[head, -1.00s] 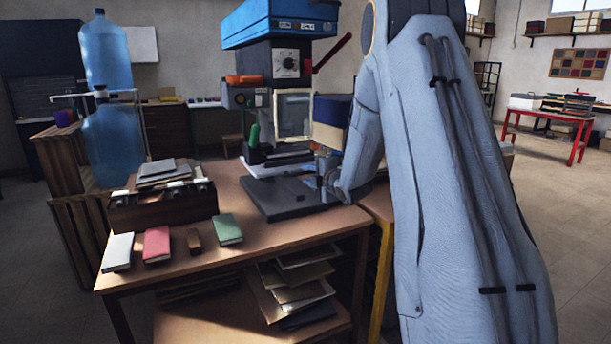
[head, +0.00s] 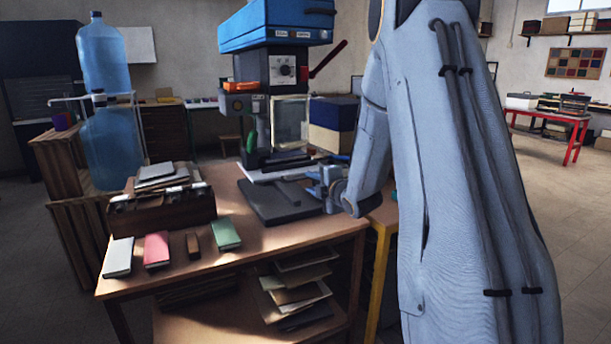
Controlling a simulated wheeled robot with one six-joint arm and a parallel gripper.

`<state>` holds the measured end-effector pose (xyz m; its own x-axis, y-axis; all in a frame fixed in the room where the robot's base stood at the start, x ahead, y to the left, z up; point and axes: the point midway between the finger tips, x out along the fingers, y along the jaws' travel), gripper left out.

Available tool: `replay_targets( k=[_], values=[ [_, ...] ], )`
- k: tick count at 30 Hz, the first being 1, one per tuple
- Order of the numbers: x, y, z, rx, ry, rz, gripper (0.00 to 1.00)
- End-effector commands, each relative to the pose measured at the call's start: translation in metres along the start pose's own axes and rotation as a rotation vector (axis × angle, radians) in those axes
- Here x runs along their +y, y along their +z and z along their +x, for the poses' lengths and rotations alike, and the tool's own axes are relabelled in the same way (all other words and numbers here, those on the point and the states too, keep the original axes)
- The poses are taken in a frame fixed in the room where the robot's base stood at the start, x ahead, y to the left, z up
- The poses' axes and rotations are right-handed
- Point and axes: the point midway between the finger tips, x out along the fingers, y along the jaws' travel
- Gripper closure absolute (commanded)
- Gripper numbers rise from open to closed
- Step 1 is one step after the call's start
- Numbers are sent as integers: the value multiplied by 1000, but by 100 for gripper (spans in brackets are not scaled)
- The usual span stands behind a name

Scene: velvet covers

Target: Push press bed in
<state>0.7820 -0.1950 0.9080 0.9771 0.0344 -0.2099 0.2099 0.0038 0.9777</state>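The press (head: 285,68) stands on the wooden table, with a blue top, a dial and a red lever (head: 328,58). Its dark flat bed (head: 272,212) sticks out from the press toward the table's front. A raised dark bar lies along the bed's top. My gripper (head: 318,183) is at the right side of the bed, near its right edge, with blue and grey parts showing. Its fingers are small and partly hidden, so I cannot tell whether they touch the bed or are open.
Several small books, white (head: 118,257), red (head: 156,250) and green (head: 226,234), and a brown block (head: 193,244) lie along the table's front left. A wooden box (head: 160,208) with stacked covers sits behind them. Blue water bottles (head: 112,145) stand at left.

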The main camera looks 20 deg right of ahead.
Motion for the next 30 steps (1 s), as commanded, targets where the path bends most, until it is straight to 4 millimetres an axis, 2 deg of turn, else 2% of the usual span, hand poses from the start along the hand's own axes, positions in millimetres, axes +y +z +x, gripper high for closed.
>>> replay_targets(
  k=[2,5,18,23,30],
  values=[
    [4,-2,-6,0,0,0,71],
    [2,-3,0,-1,1,0,71],
    [1,-3,62,0,1,-1,71],
    [1,-2,70,-1,1,-1,71],
    [1,-2,71,-1,2,0,71]
  ],
)
